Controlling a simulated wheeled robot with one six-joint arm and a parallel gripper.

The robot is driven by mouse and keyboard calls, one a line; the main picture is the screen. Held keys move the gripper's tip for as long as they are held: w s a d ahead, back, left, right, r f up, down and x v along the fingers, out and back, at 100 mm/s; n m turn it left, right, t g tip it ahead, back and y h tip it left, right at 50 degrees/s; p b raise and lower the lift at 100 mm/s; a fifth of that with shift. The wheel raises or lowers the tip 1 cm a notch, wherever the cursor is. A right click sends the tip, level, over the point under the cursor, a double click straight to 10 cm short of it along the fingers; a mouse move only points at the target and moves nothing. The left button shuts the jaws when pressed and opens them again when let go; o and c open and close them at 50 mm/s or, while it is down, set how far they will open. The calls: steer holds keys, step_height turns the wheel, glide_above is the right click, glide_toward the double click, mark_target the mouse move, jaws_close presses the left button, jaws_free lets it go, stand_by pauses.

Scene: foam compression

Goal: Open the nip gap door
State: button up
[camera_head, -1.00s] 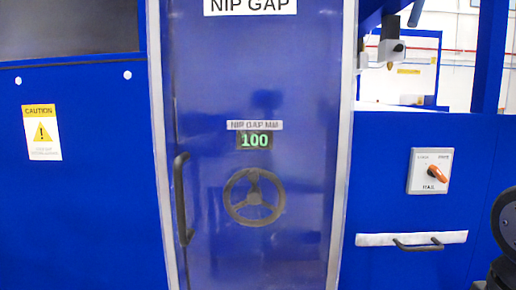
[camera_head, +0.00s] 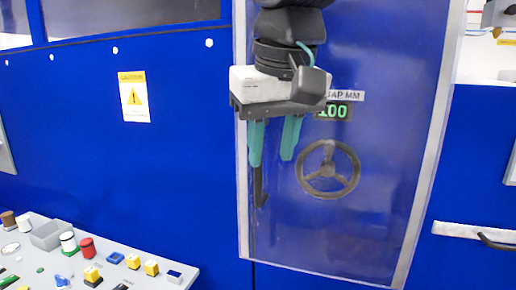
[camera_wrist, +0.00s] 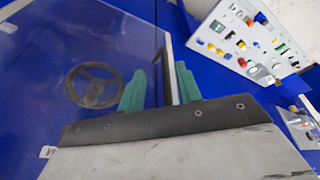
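The nip gap door (camera_head: 375,215) is a translucent blue panel in a grey frame, and it appears shut. It also shows in the wrist view (camera_wrist: 50,50). Its dark vertical handle (camera_head: 260,188) is on the left side, with only the lower end clear below my gripper. My gripper (camera_head: 272,158) points down in front of the door's left part, its two green fingers apart. The left finger overlaps the handle's upper part in the head view. In the wrist view the fingers (camera_wrist: 160,92) are apart, with a dark bar between them near the door edge. Contact cannot be told.
A handwheel (camera_head: 328,170) and a green display (camera_head: 333,111) show through the door. A control panel (camera_head: 150,262) with several buttons juts out at lower left. A caution sign (camera_head: 134,97) is on the blue wall. A drawer-like white strip with a handle (camera_head: 470,233) is at right.

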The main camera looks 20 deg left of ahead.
step_height(320, 180, up, 5)
steer(key=w+a+m, duration=0.1)
steer(key=a, duration=0.1)
steer(key=shift+t+y, duration=0.3)
steer(key=shift+t, duration=0.1)
steer(key=x, duration=0.7)
steer(key=shift+w+d+f, duration=0.1)
steer(key=shift+d+f, duration=0.05)
steer(key=shift+f, duration=0.2)
steer(key=shift+c, duration=0.3)
jaws_close()
